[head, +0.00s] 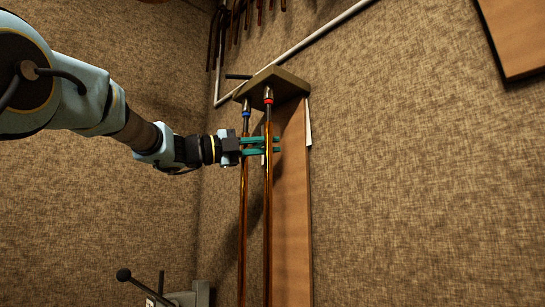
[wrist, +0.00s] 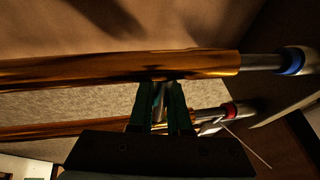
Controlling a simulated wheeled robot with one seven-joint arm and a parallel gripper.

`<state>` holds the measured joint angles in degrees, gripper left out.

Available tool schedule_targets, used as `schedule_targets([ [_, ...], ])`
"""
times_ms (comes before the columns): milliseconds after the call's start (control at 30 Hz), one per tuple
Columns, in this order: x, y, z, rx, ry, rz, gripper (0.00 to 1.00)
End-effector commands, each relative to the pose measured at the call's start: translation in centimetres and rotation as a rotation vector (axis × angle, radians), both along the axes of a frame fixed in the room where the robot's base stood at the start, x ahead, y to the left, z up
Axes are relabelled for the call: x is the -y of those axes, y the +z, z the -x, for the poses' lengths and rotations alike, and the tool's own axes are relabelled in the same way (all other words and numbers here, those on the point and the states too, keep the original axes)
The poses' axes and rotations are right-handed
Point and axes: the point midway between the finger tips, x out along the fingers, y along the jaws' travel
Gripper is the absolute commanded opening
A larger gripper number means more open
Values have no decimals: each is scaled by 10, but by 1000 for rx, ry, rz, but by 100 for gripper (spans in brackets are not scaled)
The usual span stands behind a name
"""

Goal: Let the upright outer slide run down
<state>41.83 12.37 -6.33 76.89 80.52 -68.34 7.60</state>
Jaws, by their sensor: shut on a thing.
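The outer slide (head: 267,210) is a pair of long brass tubes standing upright beside a wooden board. A short dark or silvery length of inner tube shows above each brass tube, below a red ring and a blue ring. In the wrist view the slide (wrist: 110,68) crosses sideways, the blue-ringed tube nearest the fingertips. My gripper (head: 276,144) reaches in from the left, its green fingers level near the slide's top. In the wrist view my gripper (wrist: 164,92) is shut on what looks like the slide's short cross brace, mostly hidden between the fingers.
A bracket (head: 272,84) tops the wooden board (head: 292,190) behind the tubes. A pale rail (head: 300,46) slants along the fabric-like wall, with dark tools hanging above. A grey device with a knobbed lever (head: 138,283) stands at lower left.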

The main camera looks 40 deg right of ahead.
Motion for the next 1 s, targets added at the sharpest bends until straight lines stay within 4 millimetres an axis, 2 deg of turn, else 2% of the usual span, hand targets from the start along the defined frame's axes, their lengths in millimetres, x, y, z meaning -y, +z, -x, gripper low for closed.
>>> schedule_targets([
  [100,-2,6,0,0,0,1,0],
  [433,-2,5,0,0,0,1,0],
  [467,-2,5,0,0,0,1,19],
  [700,-1,5,0,0,0,1,46],
  [1000,-3,4,-1,0,0,1,46],
])
